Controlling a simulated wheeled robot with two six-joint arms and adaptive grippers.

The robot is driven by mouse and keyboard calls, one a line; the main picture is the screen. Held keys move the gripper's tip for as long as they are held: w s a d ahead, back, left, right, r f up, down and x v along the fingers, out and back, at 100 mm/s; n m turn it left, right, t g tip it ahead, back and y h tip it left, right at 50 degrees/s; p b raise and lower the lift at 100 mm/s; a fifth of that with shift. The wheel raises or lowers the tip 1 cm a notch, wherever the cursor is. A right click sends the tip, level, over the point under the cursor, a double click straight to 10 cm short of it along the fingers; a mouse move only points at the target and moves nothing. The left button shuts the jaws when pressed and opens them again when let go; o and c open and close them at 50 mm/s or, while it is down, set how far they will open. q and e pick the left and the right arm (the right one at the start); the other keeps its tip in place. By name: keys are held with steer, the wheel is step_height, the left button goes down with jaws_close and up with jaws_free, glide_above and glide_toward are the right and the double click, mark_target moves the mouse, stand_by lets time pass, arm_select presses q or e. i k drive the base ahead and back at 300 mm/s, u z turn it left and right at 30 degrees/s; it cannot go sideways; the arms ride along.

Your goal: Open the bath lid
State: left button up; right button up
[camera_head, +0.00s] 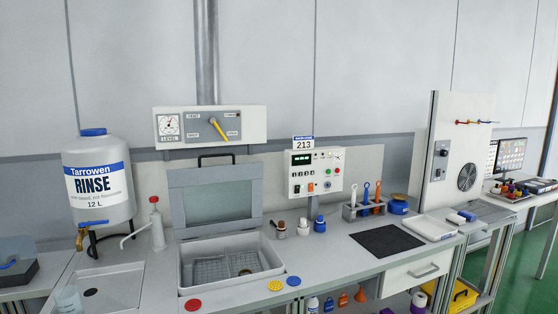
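The bath (188,279) is a light grey rectangular tank set in the bench left of the middle. Its lid (178,209) stands raised at the tank's back edge, a grey frame around a greenish panel. A black handle (216,155) is on the lid's top edge. The tank is uncovered, and wire baskets (209,270) show inside it. Neither of my grippers is in view.
A Tarrowen rinse container (98,205) and a white pump bottle (157,226) stand left of the bath. Red (193,304), yellow (275,285) and blue (293,281) discs lie in front. A black mat (386,241) and tool rack (364,209) are to the right.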

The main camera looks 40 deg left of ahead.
mark_target(178, 179)
steer(key=z, duration=0.05)
steer(key=i, duration=1.6)
steer(key=u, duration=0.95)
